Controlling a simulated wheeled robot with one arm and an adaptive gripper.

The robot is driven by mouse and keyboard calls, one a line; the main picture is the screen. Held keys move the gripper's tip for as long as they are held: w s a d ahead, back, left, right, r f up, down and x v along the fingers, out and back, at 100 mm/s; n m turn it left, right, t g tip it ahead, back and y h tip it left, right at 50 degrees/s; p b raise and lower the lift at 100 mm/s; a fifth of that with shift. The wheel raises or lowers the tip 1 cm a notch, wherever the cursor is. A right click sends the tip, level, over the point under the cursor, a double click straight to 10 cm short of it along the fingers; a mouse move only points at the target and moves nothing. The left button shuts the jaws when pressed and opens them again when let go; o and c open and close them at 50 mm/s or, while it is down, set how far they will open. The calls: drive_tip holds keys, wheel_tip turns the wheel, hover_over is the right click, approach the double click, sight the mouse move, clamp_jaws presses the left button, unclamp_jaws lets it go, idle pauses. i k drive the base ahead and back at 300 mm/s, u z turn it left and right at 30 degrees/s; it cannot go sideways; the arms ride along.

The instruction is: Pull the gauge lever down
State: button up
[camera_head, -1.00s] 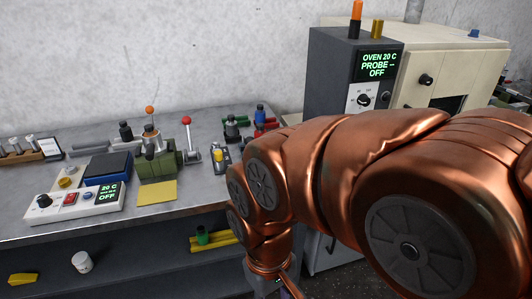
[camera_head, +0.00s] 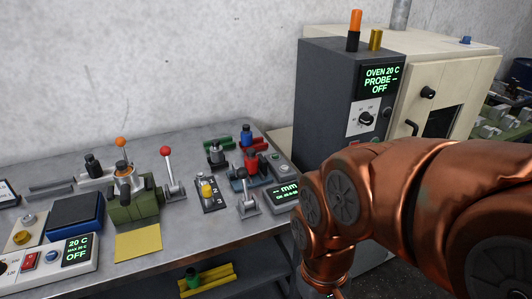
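A gauge unit with a green "mm" display (camera_head: 286,193) sits near the bench's right front edge. Just left of it, a short lever with a dark knob (camera_head: 247,188) stands up from a grey bracket. A longer lever with a red ball (camera_head: 166,151) stands upright on its own bracket, beside a green vise-like fixture (camera_head: 133,205). I cannot tell for certain which lever belongs to the gauge. My copper arm comes in from the right and bends down past the bench's right front; my gripper is below the picture.
A yellow-knobbed selector (camera_head: 207,190) and small red, green and blue clamps (camera_head: 250,160) crowd the bench's right part. A yellow pad (camera_head: 138,243) lies in front of the fixture. The oven control box (camera_head: 345,95) stands right of the bench.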

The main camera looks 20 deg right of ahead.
sight(242, 173)
drive_tip(key=z, duration=0.15)
drive_tip(key=i, duration=0.85)
drive_tip(key=u, duration=0.55)
drive_tip(key=k, duration=0.75)
drive_tip(key=u, duration=0.65)
drive_tip(key=k, duration=0.6)
drive_tip(key=u, duration=0.55)
drive_tip(key=i, duration=1.4)
drive_tip(key=z, duration=0.8)
